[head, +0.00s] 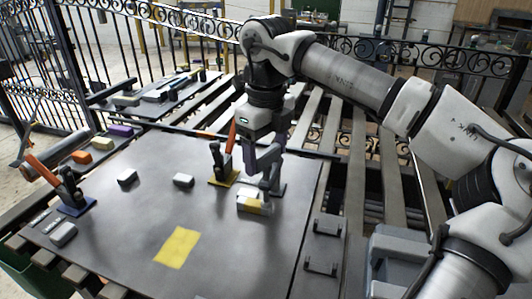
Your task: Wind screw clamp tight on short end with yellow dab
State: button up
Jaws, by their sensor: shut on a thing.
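A short pale grey block with a yellow dab (254,203) lies on the dark worktop near its right side. My gripper (265,165) points down just behind and above this block. It is shut on what looks like the top of the screw clamp (268,182), a grey upright piece on a dark base plate. My fingers hide most of the clamp's top. The clamp's foot stands close to the block, but I cannot tell whether they touch.
A toggle clamp with an orange handle (222,160) stands on a yellow base just left of my gripper. Another (68,188) stands on a blue base at far left. A yellow patch (177,247) marks the open worktop (125,235). Small grey blocks (183,181) lie about.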

aim_at(266, 151)
jog(key=m+b, duration=0.1)
jog(key=m, duration=0.4)
jog(key=shift+r+m, duration=0.1)
jog(key=shift+m, duration=0.3)
jog(key=m, duration=0.5)
jog(key=shift+m, duration=0.3)
jog(key=o, duration=1)
notch_tip(266, 151, up, 14)
jog(key=shift+f+p, duration=0.1)
jog(key=shift+p, duration=0.85)
